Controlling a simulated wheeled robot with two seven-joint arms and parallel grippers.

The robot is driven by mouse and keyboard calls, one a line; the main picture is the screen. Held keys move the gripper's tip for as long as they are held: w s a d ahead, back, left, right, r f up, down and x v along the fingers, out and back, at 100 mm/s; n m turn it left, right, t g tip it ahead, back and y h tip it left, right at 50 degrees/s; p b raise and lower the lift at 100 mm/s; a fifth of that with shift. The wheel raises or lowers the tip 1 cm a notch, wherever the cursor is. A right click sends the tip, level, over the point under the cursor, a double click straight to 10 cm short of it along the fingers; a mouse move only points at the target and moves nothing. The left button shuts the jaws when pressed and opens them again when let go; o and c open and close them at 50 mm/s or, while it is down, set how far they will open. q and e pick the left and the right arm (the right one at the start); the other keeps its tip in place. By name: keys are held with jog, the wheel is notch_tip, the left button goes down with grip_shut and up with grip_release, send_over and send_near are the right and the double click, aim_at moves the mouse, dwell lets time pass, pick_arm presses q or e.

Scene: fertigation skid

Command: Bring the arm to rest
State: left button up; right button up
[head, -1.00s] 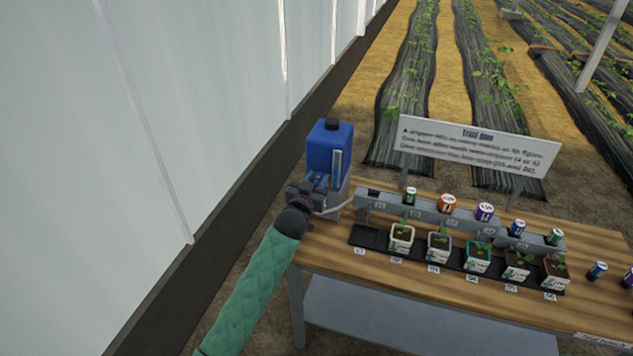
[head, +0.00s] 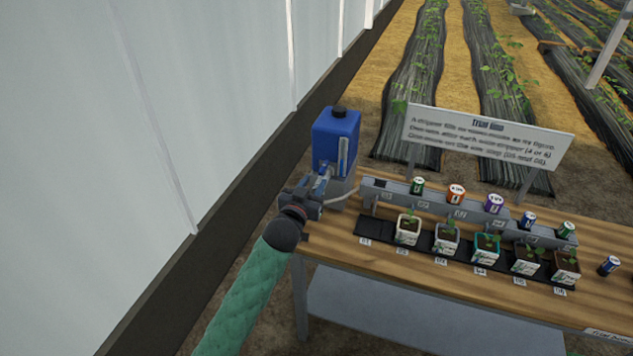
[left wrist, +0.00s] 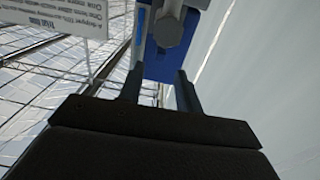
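My left arm in its green sleeve comes up from the bottom of the head view. Its dark gripper (head: 322,184) is at the front of the blue tank (head: 334,138), by the tank's lower fittings. In the left wrist view its two dark fingers (left wrist: 159,88) are apart with nothing held between them. The blue tank (left wrist: 178,68) and a grey round fitting (left wrist: 169,30) show just beyond the fingertips. I cannot tell whether the gripper touches the tank. My right gripper is not in view.
The wooden bench (head: 420,270) carries a black tray (head: 372,228) with several potted seedlings, a grey rail (head: 395,189) with coloured cans, and a can (head: 609,265) at right. A white sign (head: 487,140) stands behind. A pale wall (head: 110,150) runs along the left.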

pick_arm(q)
jog(key=shift+s+a, duration=0.1)
jog(key=shift+s, duration=0.15)
dwell(0.3)
jog(key=s+a+f+n+g+y, duration=0.1)
jog(key=s+a+f+g+y, duration=0.1)
jog(key=s+a+f, duration=0.4)
jog(key=s+a+f+g+y, duration=0.1)
jog(key=s+f+g, duration=0.25)
jog(key=s, duration=0.35)
jog(key=s+a+f+n+g+y, duration=0.1)
jog(key=s+a+f+g+y, duration=0.1)
jog(key=s+a+f, duration=0.4)
jog(key=s+a+f+g+y, duration=0.1)
jog(key=s+a+g, duration=0.2)
jog(key=s, duration=0.8)
jog(key=s+a+f+g, duration=0.1)
jog(key=s+a+g, duration=0.15)
jog(key=s, duration=0.95)
notch_tip(320, 180, down, 20)
jog(key=w+d+g, duration=0.1)
jog(key=w+d, duration=0.1)
jog(key=s+f, duration=0.3)
jog(key=f, duration=0.8)
jog(key=s+d+f+g, duration=0.1)
jog(key=s+f, duration=0.2)
jog(key=f, duration=0.9)
jog(key=shift+s+d+f+g, duration=0.2)
jog(key=shift+s+g, duration=0.1)
jog(key=shift+s, duration=0.1)
